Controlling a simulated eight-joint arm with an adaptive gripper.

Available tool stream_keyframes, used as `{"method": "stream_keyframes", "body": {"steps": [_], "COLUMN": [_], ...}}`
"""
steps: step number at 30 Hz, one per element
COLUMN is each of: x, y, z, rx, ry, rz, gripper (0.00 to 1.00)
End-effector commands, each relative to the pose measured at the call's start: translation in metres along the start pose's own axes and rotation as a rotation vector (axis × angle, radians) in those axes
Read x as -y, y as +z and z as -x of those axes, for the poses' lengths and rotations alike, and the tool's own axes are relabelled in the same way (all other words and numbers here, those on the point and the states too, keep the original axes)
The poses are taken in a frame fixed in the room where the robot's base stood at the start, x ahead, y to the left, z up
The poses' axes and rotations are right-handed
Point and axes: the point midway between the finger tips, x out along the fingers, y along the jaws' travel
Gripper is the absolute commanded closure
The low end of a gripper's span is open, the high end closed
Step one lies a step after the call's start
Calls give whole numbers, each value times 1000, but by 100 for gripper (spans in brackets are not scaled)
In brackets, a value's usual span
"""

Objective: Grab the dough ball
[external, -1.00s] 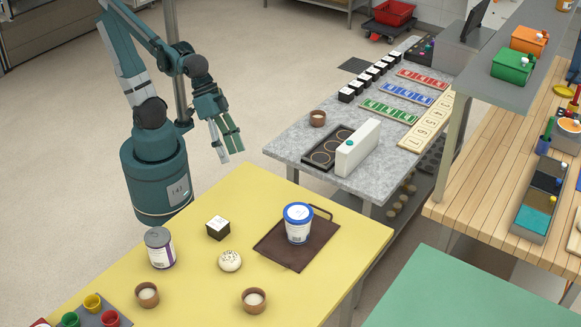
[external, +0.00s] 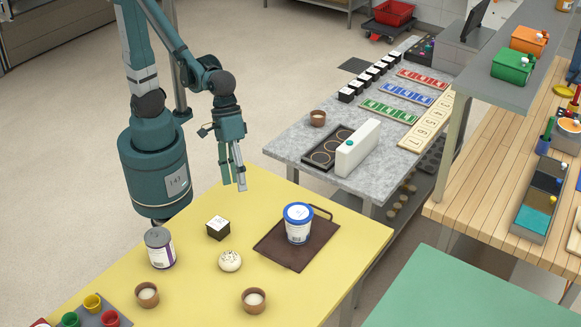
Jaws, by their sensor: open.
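The dough ball (external: 230,261) is small, round and cream-white with dark specks on top. It sits on the yellow table (external: 205,297), between a small black box with a white top (external: 218,228) and a brown bowl (external: 253,300). My gripper (external: 234,186) hangs above the far edge of the yellow table, fingers pointing down. It is open and empty, behind and above the dough ball and apart from it.
A dark tray (external: 272,246) with a blue-lidded tub (external: 298,223) stands right of the dough ball. A can with a purple label (external: 160,248) and another brown bowl (external: 147,295) are to the left. Coloured cups (external: 92,303) sit at the near left corner.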

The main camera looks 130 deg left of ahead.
Motion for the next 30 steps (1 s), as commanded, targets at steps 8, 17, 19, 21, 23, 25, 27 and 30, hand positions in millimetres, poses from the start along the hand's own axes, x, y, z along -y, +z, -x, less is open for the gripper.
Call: {"method": "stream_keyframes", "body": {"steps": [8, 17, 19, 21, 23, 25, 27, 30], "x": [-31, -56, -61, -66, -70, -74, -77, -81], "y": [12, 26, 30, 34, 38, 42, 46, 51], "z": [-27, -62, -71, -80, -87, -96, -105, -116], "rx": [55, 105, 115, 124, 132, 141, 147, 155], "ry": [-37, -90, -105, -121, -133, -150, -166, -186], "rz": [194, 403, 451, 498, 540, 587, 632, 688], "gripper": [44, 44, 44, 44, 44, 44, 44, 44]}}
